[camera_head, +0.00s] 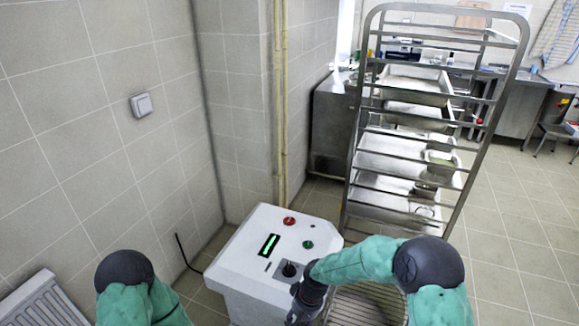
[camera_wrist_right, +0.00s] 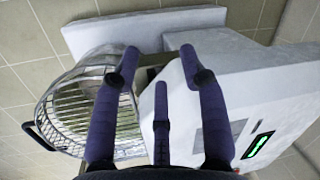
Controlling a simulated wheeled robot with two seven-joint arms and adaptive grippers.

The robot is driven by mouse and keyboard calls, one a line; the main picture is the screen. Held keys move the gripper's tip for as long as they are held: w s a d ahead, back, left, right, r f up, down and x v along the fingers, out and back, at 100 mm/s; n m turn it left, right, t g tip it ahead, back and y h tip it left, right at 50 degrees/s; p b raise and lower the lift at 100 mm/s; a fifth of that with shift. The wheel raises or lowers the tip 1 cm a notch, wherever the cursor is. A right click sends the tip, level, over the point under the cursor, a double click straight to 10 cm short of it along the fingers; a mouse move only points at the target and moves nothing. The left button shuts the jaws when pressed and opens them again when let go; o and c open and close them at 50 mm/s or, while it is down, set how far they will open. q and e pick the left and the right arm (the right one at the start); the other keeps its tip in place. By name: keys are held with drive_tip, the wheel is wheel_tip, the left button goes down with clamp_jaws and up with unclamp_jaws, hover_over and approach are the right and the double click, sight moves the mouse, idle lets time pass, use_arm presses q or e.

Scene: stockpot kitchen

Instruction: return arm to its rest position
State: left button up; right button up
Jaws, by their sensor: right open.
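My right arm (camera_head: 365,262) is bent at the lower right of the head view. My right gripper (camera_head: 305,303) is beside the front right of a white control box (camera_head: 245,255), partly hidden by my arm. In the right wrist view the gripper (camera_wrist_right: 158,70) shows its dark fingers spread apart with nothing between them. The white machine body and a round wire guard (camera_wrist_right: 75,115) lie beyond the fingers. My left arm (camera_head: 135,300) shows only at the lower left; its gripper is out of view.
A metal rack (camera_head: 357,130) with trays stands behind. A radiator (camera_head: 45,303) is by the left wall.

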drive_tip(key=s+d+f+m+y, duration=0.1)
drive_tip(key=s+d+f, duration=0.2)
drive_tip(key=s+f, duration=0.3)
drive_tip(key=s+d+f+m+t, duration=0.1)
drive_tip(key=s+d+f, duration=0.3)
drive_tip(key=s, duration=0.9)
wheel_tip(320, 180, down, 3)
drive_tip(key=shift+s+m+y, duration=0.2)
drive_tip(key=shift+m+y, duration=0.2)
drive_tip(key=shift+m, duration=0.4)
